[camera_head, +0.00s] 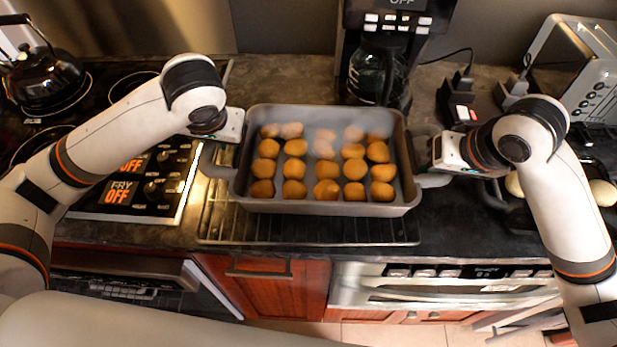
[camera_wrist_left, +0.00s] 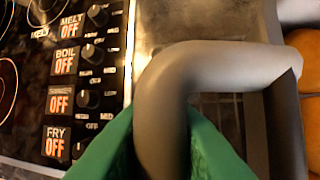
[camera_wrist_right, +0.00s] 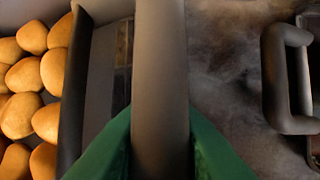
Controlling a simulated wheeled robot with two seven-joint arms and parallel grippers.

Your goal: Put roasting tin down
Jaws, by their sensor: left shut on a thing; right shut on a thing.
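The grey roasting tin (camera_head: 320,208) holds rows of round golden-brown pieces, probably potatoes. It is level over a wire rack (camera_head: 310,230) on the counter; I cannot tell whether it touches the rack. My left gripper (camera_head: 219,150) is shut on the tin's left handle, and the green fingers (camera_wrist_left: 160,150) close around that handle (camera_wrist_left: 170,90) in the left wrist view. My right gripper (camera_head: 432,160) is shut on the right handle, and its green fingers (camera_wrist_right: 160,150) grip that handle (camera_wrist_right: 160,70) in the right wrist view. Some potatoes (camera_wrist_right: 30,80) show beside it.
A stove control panel (camera_head: 140,180) lies left of the tin, with a black kettle (camera_head: 45,75) behind. A coffee maker (camera_head: 380,65) stands close behind the tin. A toaster (camera_head: 580,70) and a dark pan (camera_head: 490,195) are at right. The counter's front edge is near.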

